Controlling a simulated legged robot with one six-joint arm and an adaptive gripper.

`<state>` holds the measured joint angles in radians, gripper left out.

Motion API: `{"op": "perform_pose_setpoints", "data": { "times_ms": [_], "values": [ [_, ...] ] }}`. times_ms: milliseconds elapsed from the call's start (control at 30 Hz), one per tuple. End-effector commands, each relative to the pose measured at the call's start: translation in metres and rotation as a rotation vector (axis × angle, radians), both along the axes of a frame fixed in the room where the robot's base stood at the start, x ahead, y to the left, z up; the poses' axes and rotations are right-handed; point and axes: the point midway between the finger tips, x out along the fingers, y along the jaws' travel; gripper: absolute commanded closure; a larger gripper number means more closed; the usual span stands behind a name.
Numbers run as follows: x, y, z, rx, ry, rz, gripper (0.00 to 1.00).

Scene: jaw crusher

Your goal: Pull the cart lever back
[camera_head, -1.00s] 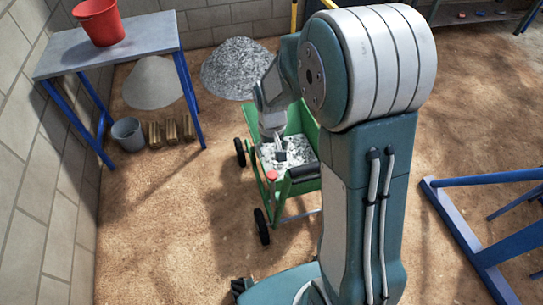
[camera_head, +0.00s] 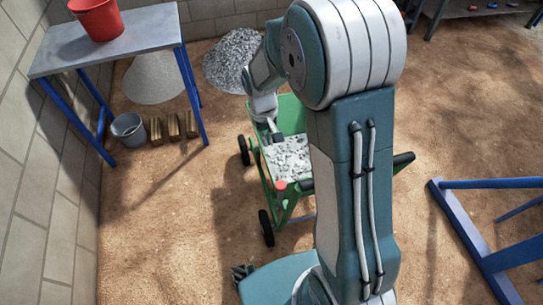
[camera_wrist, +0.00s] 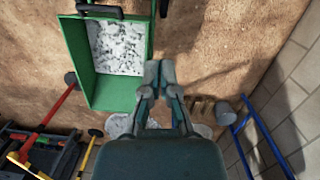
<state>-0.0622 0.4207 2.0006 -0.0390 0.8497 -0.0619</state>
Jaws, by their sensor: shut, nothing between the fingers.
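The green cart (camera_head: 254,163) stands on the sandy floor, loaded with pale rubble (camera_head: 288,157). A red knob (camera_head: 280,185), apparently the lever's end, shows at its near left corner. A black handle bar (camera_head: 403,160) runs along the near side, partly hidden by my arm. My gripper (camera_head: 277,136) is shut and empty over the cart's far left part, away from the knob. In the wrist view, my gripper (camera_wrist: 159,72) points down beside the green tray (camera_wrist: 142,92), with the black handle (camera_wrist: 100,10) at the top. The red knob is not clear there.
A table (camera_head: 140,38) with a red bucket (camera_head: 97,19) stands at the left wall. A grey bucket (camera_head: 128,129) and several brass-coloured blocks (camera_head: 174,126) lie below. A gravel heap (camera_head: 230,60) is behind the cart. A blue frame (camera_head: 470,235) stands right; the floor between is clear.

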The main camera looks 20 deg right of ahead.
Motion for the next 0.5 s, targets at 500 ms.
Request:
{"op": "perform_pose_setpoints", "data": {
  "times_ms": [500],
  "values": [
    [-0.012, -0.004, -0.09, 0.0, 0.006, -0.001, 1.0]
  ]
}}
